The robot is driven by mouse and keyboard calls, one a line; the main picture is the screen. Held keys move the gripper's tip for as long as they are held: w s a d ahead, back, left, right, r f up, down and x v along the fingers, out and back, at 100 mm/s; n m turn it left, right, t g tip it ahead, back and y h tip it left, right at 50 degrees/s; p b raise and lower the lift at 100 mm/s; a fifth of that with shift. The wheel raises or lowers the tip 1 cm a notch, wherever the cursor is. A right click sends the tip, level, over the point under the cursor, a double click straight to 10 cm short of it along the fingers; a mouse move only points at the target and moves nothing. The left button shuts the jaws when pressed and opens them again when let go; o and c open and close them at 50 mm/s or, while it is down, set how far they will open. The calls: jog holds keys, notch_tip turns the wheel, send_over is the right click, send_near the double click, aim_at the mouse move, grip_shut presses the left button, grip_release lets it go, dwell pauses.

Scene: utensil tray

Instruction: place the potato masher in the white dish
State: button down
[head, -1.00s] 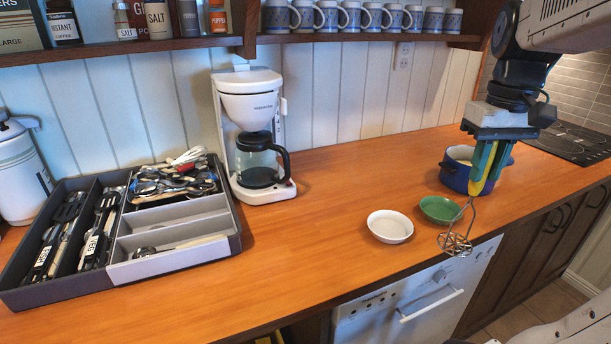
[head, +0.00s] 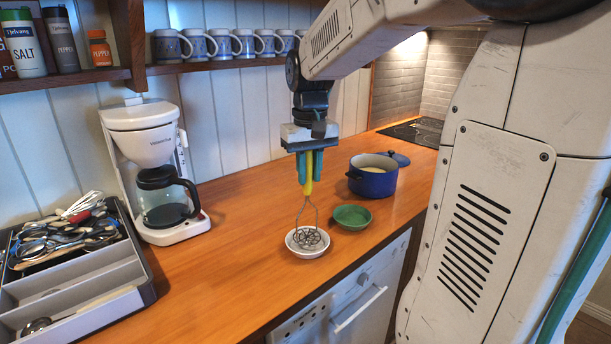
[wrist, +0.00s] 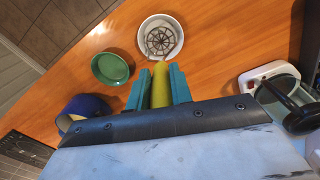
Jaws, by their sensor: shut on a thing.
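The potato masher (head: 309,212) has a yellow handle and a round wire head. My gripper (head: 309,178) is shut on its handle and holds it upright, head down. The white dish (head: 297,250) sits on the counter beneath the masher. In the head view the wire head overlaps the dish's opening; whether it touches the bottom I cannot tell. In the wrist view my gripper (wrist: 159,88) has the yellow handle (wrist: 160,85) between its teal fingers, and the wire head (wrist: 160,41) appears within the rim of the white dish (wrist: 143,53).
A green bowl (head: 352,217) stands just right of the dish. A blue pot (head: 373,180) with its lid stands behind it. A coffee maker (head: 147,165) and a utensil tray (head: 132,225) are at the left. The counter between tray and dish is clear.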

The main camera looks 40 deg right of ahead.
jog(key=shift+f, duration=0.7)
jog(key=c, duration=1.3)
grip_release()
jog(key=shift+f, duration=0.1)
jog(key=shift+o, duration=0.2)
notch_tip(320, 180, up, 12)
jog(key=shift+r, duration=0.25)
jog(key=s+a+f+n, duration=0.1)
jog(key=s+a+f, duration=0.6)
jog(key=s, duration=0.3)
jog(key=s+a+f+n+t, duration=0.1)
jog(key=s+a+f+n, duration=0.1)
jog(key=s+a+f, duration=0.5)
jog(key=s, duration=0.3)
jog(key=shift+a, duration=0.2)
